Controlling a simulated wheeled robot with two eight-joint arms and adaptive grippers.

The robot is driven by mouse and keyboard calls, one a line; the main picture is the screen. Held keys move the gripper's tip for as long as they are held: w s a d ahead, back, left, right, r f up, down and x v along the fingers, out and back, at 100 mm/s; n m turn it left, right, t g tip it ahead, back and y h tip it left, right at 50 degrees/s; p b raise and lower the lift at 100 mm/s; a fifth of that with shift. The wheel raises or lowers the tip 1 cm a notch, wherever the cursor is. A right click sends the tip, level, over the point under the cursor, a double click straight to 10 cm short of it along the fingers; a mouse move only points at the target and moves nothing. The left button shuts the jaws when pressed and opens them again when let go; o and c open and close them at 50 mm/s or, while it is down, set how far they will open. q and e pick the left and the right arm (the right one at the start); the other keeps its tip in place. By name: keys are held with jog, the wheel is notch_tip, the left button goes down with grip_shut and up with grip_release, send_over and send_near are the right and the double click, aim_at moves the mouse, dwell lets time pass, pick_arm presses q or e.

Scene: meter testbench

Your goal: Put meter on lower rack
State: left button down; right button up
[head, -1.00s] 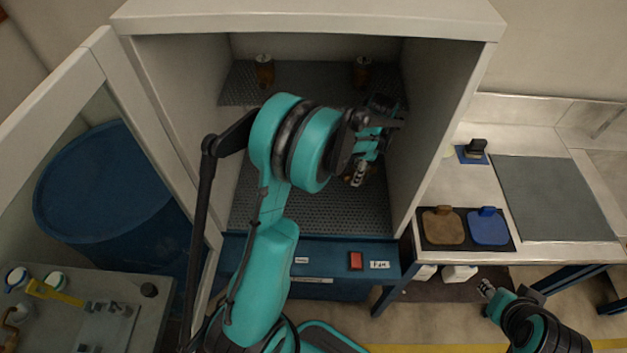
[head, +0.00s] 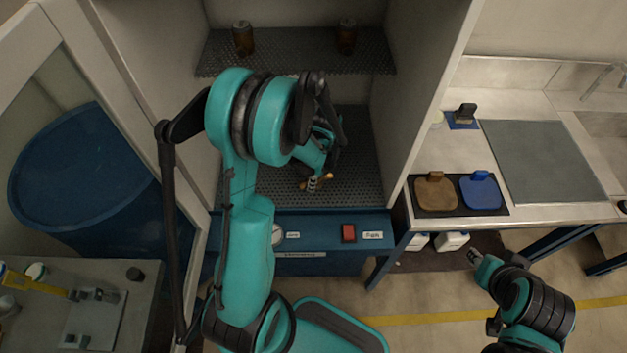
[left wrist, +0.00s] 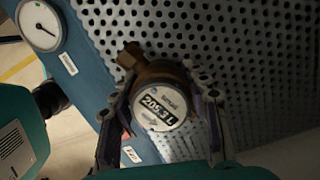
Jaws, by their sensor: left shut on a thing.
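In the head view, my left gripper (head: 318,178) is inside the cabinet, over the front part of the lower rack (head: 357,170), a dark perforated shelf. Only a bit of brass shows there; my arm hides the rest. Whether the meter touches the rack I cannot tell. My right gripper (head: 475,257) is low at the right, outside the cabinet, too small to judge.
An upper perforated shelf (head: 290,52) holds two brown jars. The cabinet's side wall (head: 435,90) bounds the right; its open door stands left. A blue front panel with a gauge (left wrist: 41,26) and red switch (head: 348,233) lies below the rack. Bare rack surrounds the gripper.

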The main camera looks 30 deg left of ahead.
pick_arm(q)
jog(key=shift+f, duration=0.6)
jog(key=shift+f, duration=0.1)
jog(key=c, duration=0.8)
grip_release()
